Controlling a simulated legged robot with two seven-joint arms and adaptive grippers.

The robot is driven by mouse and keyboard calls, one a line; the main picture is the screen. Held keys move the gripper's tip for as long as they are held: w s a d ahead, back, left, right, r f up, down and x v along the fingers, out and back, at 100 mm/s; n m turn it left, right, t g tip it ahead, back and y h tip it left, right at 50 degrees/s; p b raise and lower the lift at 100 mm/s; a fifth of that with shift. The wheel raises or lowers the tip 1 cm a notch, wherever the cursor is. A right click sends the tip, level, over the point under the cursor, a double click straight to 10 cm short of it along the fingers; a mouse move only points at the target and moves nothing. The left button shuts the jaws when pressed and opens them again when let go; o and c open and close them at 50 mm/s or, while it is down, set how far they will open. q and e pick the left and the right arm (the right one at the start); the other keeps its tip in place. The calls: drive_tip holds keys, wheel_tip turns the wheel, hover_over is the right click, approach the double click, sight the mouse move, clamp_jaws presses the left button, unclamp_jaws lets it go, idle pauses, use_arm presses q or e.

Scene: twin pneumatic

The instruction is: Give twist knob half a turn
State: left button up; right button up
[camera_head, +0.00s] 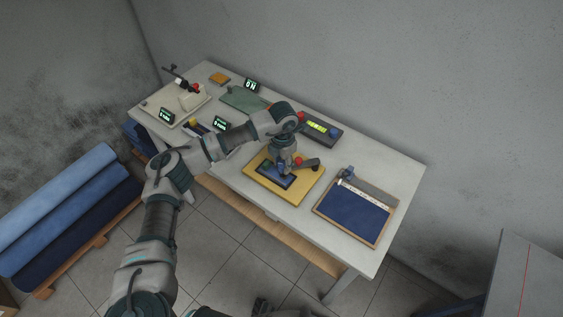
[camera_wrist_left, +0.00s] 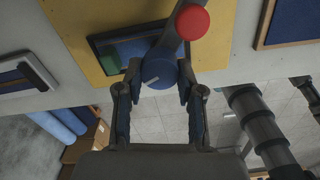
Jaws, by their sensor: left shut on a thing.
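The twist knob (camera_wrist_left: 158,72) is a round blue knob with a white line on its face, seen in the left wrist view. It sits on the yellow panel (camera_wrist_left: 82,30), beside a dark inset plate with a green patch. In the head view the yellow panel (camera_head: 304,189) lies on the table, and the knob is mostly hidden by my gripper. My left gripper (camera_head: 281,166) points down over it. In the left wrist view its fingers (camera_wrist_left: 158,88) are closed on both sides of the knob. Dark parts at the head view's bottom edge may be my right gripper (camera_head: 262,306).
A lever with a red ball (camera_wrist_left: 192,22) stands close beside the knob. The white table (camera_head: 395,170) also holds a blue framed board (camera_head: 352,217), a dark box with a lit display (camera_head: 317,127), and a beige device (camera_head: 183,104) at far left. Fabric rolls (camera_head: 65,215) lie left.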

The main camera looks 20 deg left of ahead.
use_arm(q)
drive_tip(key=shift+d+r+n, duration=0.15)
drive_tip(key=shift+n, duration=0.75)
drive_tip(key=n+p, duration=0.1)
drive_tip(key=n, duration=0.2)
drive_tip(key=shift+n, duration=0.4)
drive_tip(key=n+p, duration=0.1)
drive_tip(key=n, duration=0.4)
drive_tip(key=shift+n+p, duration=0.3)
drive_tip(key=shift+p, duration=0.05)
drive_tip(key=shift+n, duration=0.9)
use_arm(e)
drive_tip(key=s+d, duration=0.2)
drive_tip(key=s, duration=0.5)
drive_tip(key=shift+s+f, duration=0.15)
drive_tip(key=shift+f, duration=0.2)
drive_tip(key=shift+a, duration=0.1)
use_arm(q)
drive_tip(key=o, duration=0.9)
